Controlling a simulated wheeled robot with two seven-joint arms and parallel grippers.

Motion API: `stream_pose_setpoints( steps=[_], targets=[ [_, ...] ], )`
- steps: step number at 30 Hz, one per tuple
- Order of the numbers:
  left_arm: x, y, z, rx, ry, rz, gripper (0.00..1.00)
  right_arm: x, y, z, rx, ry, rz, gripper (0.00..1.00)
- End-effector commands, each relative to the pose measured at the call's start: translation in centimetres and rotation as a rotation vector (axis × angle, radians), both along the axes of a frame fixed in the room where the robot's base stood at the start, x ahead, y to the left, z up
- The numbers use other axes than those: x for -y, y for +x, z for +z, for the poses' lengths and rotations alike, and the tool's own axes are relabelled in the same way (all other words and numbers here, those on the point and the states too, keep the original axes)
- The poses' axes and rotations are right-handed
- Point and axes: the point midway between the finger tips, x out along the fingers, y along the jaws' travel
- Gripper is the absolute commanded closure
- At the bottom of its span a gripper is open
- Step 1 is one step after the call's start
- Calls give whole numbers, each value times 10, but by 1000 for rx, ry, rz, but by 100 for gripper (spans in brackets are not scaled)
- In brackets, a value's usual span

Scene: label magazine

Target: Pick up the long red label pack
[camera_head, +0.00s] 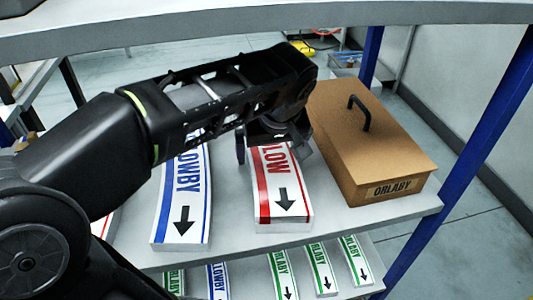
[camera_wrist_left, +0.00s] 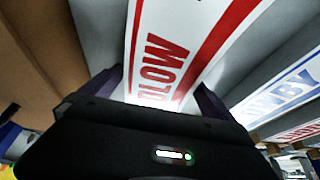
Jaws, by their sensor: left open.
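The long red label pack (camera_head: 283,194) is white with red stripes, the letters "LOW" and a black arrow. It lies on the grey shelf, between a blue label pack and a brown box. My left gripper (camera_head: 273,150) is open above its far part, with a finger toward each side of it. My arm hides the pack's far end. In the left wrist view the red pack (camera_wrist_left: 180,50) runs between the two dark fingers (camera_wrist_left: 162,92). I cannot tell whether the fingers touch it. My right gripper is not in view.
The blue label pack (camera_head: 183,200) lies close on the left. The brown lidded box (camera_head: 375,150) marked "ORLABY" stands close on the right. A shelf board (camera_head: 250,22) passes above. Several green packs lie on the shelf below. Blue posts (camera_head: 470,150) stand at the right.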

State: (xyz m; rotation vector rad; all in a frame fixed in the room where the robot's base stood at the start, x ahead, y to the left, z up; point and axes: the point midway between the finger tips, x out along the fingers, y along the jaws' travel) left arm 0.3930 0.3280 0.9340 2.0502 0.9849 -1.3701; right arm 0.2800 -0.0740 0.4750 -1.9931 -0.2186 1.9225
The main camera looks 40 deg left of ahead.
Motion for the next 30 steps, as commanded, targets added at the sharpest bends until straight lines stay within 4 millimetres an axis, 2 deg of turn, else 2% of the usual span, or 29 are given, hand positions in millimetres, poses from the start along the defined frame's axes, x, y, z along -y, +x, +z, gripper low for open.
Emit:
stream_pose_setpoints(
  steps=[10,30],
  targets=[
    [0,0,0,0,0,0,0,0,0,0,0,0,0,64],
    [0,0,0,0,0,0,55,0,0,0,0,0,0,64]
  ],
)
